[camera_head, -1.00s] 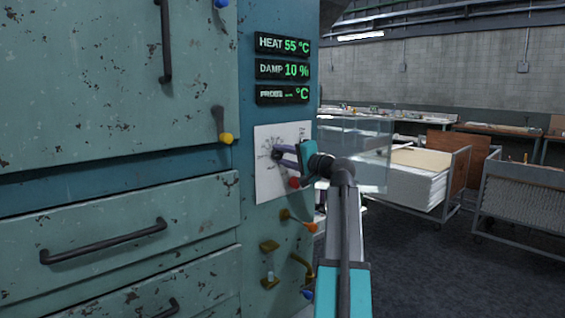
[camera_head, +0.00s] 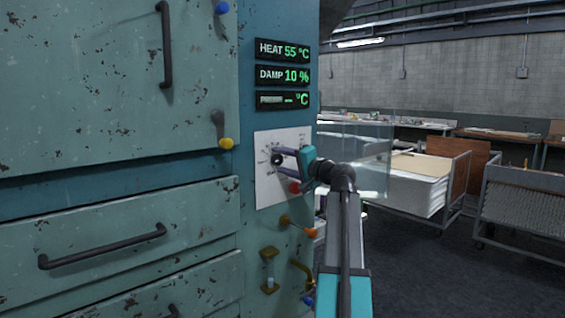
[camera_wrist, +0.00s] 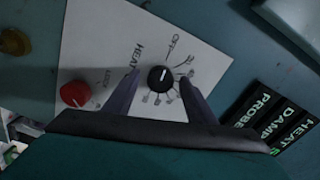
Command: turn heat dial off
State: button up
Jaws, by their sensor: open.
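The black heat dial (camera_wrist: 160,78) sits on a white panel card (camera_wrist: 95,35) printed "HEAT" and "OFF", with a ring of scale marks. A short white pointer mark shows on its face, but I cannot tell exactly which setting it marks. My gripper (camera_wrist: 159,76) is open, with one finger on each side of the dial and small gaps showing. In the head view, my gripper (camera_head: 284,160) reaches the card from the right, its fingers above and below the dial (camera_head: 277,159). The heat display (camera_head: 283,50) reads 55 °C.
A red knob (camera_wrist: 74,94) marked "LOCK" is on the same card, close to the fingers. Below the card are an orange-tipped lever (camera_head: 298,226) and brass fittings (camera_head: 269,270). Drawer handles (camera_head: 103,246) stick out at left. A clear pane (camera_head: 372,160) stands behind my arm.

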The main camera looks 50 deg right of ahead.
jog(key=shift+s, duration=0.15)
jog(key=s+a, duration=0.1)
jog(key=s, duration=1.2)
jog(key=shift+s, duration=0.25)
